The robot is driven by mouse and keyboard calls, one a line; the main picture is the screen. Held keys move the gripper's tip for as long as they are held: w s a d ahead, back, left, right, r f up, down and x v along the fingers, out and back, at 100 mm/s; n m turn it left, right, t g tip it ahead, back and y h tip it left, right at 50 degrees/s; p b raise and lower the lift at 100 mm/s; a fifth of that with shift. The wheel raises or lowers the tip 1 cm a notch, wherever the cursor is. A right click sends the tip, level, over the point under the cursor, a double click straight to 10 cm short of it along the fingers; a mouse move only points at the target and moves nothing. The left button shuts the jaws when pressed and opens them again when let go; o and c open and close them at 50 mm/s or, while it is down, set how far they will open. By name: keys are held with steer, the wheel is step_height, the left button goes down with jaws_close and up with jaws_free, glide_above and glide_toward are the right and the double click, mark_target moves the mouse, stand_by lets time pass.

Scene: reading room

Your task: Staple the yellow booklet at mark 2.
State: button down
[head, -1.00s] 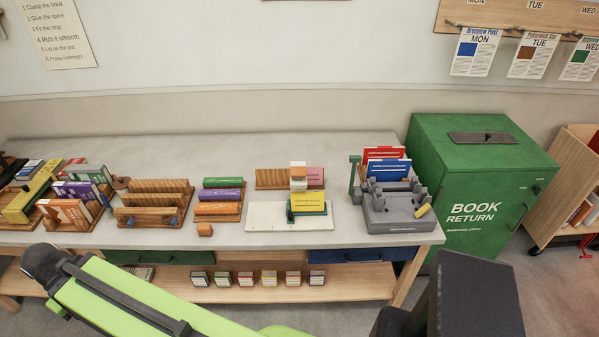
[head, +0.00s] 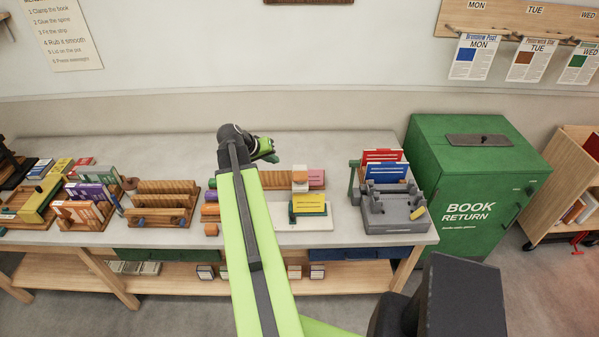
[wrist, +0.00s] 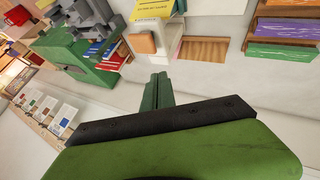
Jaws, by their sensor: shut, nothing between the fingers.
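The yellow booklet (head: 309,204) rests in a dark teal holder on a white base plate (head: 292,225). A white upright unit with an orange-tan top (head: 299,176) stands just behind it, possibly the stapler. The booklet also shows at the top of the wrist view (wrist: 152,8), partly cut off, near the tan block (wrist: 142,43). The marks are too small to read. My gripper (head: 266,150) is raised above the back of the table, left of and behind the booklet. Its green fingers (wrist: 158,90) are shut and empty, touching nothing.
A grey machine (head: 395,208) with red and blue booklets stands to the right, beside the green book return box (head: 480,185). Wooden racks (head: 162,203) and more books stand left. My arm hides the rolls behind it. The table's back strip (head: 340,145) is clear.

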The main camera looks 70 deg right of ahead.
step_height(320, 180, up, 3)
steer(key=m+g, duration=0.1)
steer(key=m, duration=0.1)
glide_above(299, 176)
steer(key=shift+f+n+h+p, duration=0.15)
steer(key=shift+n+h+p, duration=0.15)
step_height(299, 176, down, 9)
steer(key=b, duration=0.9)
stand_by(0.9)
steer(key=shift+w+f+b, duration=0.15)
steer(key=shift+f+b, duration=0.15)
stand_by(0.4)
